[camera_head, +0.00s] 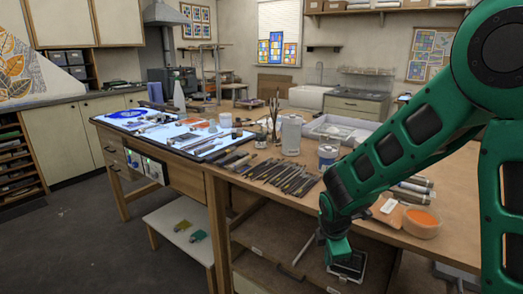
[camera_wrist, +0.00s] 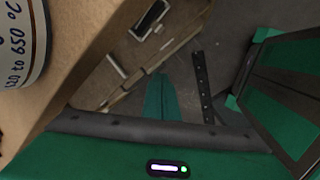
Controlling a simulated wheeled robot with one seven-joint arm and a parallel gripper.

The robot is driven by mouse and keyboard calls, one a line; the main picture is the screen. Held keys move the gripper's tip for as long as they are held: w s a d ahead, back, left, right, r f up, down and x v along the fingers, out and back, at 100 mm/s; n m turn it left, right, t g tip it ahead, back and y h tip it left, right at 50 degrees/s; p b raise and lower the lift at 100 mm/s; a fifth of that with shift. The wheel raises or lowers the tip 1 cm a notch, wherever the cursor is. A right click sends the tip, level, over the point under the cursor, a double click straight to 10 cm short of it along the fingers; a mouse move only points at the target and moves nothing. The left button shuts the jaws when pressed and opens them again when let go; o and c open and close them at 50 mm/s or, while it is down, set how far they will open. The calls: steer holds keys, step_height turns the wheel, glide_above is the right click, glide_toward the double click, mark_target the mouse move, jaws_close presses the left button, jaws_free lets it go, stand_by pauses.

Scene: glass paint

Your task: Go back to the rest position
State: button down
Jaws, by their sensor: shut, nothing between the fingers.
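My green arm reaches in from the right in the head view, bent downward at the wrist. My gripper (camera_head: 348,266) hangs low at the front side of the wooden workbench (camera_head: 400,238), below the level of its top. It is shut and empty, and its fingers are small and dark in this view. In the wrist view, green and black parts of my own body fill the bottom and right. A wooden edge and part of a jar with a handwritten label (camera_wrist: 20,45) are at the left of that view.
A lit light panel (camera_head: 165,132) lies farther left. Grey floor (camera_head: 80,235) is open at the left.

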steer(key=s+d+r+m+t+y, duration=0.1)
steer(key=s+d+r+m, duration=0.45)
steer(key=r+m, duration=0.35)
steer(key=s+d+r+m, duration=0.4)
steer(key=s+r+m, duration=0.3)
steer(key=m, duration=0.3)
steer(key=s+d+f+m+g, duration=0.1)
steer(key=s+d+m+g, duration=0.1)
steer(key=s+d, duration=0.3)
steer(key=s+d+f+m+g, duration=0.1)
steer(key=s+d+m, duration=0.3)
steer(key=s, duration=0.7)
steer(key=shift+s+d+f+g+y, duration=0.3)
steer(key=shift+d+g, duration=0.5)
steer(key=shift+d, duration=0.3)
